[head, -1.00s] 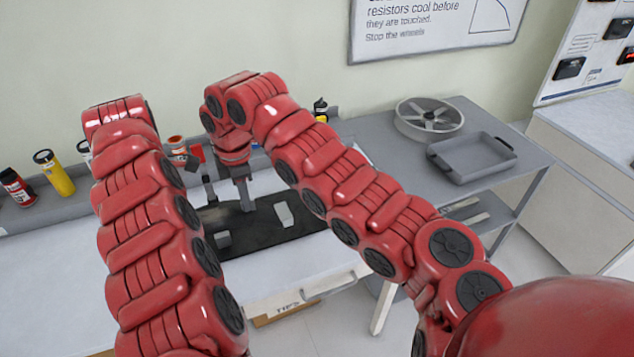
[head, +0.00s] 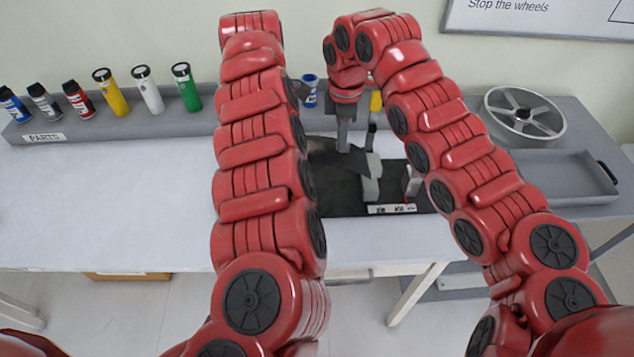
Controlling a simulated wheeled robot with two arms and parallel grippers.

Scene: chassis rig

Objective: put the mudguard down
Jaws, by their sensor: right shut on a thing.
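My right gripper (head: 344,146) points down over the dark mat (head: 340,203) on the bench. It is shut on a dark grey, angular piece (head: 336,160), which I take to be the mudguard. Its outline is hard to make out against the mat, its left end is partly hidden by my left arm, and I cannot tell whether it touches the mat. My left arm rises at the left of the right arm, but its gripper is hidden or out of view.
Light grey upright parts (head: 371,185) stand on the mat right of the gripper, by a white label strip (head: 391,209). Several bottles and tubes stand on the parts shelf (head: 205,122) behind. A spoked wheel (head: 524,113) and grey tray (head: 572,177) lie at right. The bench's left is clear.

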